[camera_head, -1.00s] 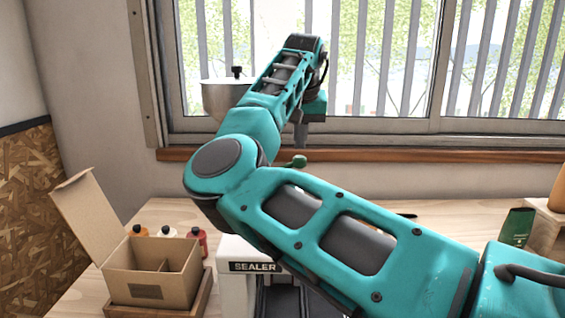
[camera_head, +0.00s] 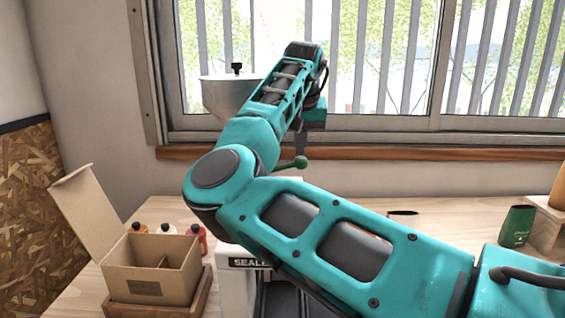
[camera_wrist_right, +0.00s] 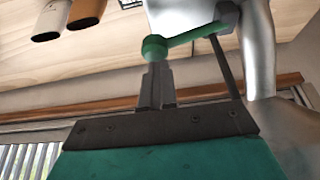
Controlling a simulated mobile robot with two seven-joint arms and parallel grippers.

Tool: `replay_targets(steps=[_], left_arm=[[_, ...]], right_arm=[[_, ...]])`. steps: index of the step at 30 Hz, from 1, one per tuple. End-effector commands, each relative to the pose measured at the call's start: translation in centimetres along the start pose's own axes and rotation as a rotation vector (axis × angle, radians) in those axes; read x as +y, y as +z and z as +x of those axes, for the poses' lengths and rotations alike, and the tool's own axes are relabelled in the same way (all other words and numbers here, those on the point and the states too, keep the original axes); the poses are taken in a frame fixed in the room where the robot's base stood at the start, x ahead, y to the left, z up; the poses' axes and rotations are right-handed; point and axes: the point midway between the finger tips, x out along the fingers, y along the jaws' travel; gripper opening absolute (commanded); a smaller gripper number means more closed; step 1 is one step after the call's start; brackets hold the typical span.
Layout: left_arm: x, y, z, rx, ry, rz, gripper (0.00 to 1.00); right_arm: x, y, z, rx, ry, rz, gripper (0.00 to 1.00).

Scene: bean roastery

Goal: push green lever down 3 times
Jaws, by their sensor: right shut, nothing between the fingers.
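The green lever (camera_head: 292,164) ends in a round green knob and shows just past my right arm, which hides its mount. My right gripper (camera_head: 301,152) points down at the knob from above, its fingers shut and empty. In the right wrist view the shut fingertips (camera_wrist_right: 156,66) lie right at the knob (camera_wrist_right: 154,47). They look to be touching it or very near it. The lever's green bar (camera_wrist_right: 195,36) runs from the knob to the machine at right. My left gripper is not in view.
A white sealer (camera_head: 236,272) stands under my arm, partly hidden. A metal hopper (camera_head: 222,98) is behind. At left are an open cardboard box (camera_head: 150,285) and several small bottles (camera_head: 197,236). A green pouch (camera_head: 518,226) stands at right. A window sill (camera_head: 420,154) runs behind the table.

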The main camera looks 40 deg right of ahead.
Motion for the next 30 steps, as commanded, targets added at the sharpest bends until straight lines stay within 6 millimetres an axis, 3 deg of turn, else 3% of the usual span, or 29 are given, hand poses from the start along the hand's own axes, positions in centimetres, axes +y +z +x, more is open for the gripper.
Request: replay_targets(steps=[19, 30], left_arm=[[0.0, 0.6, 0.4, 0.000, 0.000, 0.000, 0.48], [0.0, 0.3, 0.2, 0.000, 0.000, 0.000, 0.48]], right_arm=[[-0.2, 0.9, 2.0, -0.004, -0.002, -0.004, 0.00], [-0.2, 0.7, 1.6, -0.003, -0.003, -0.003, 0.00]])
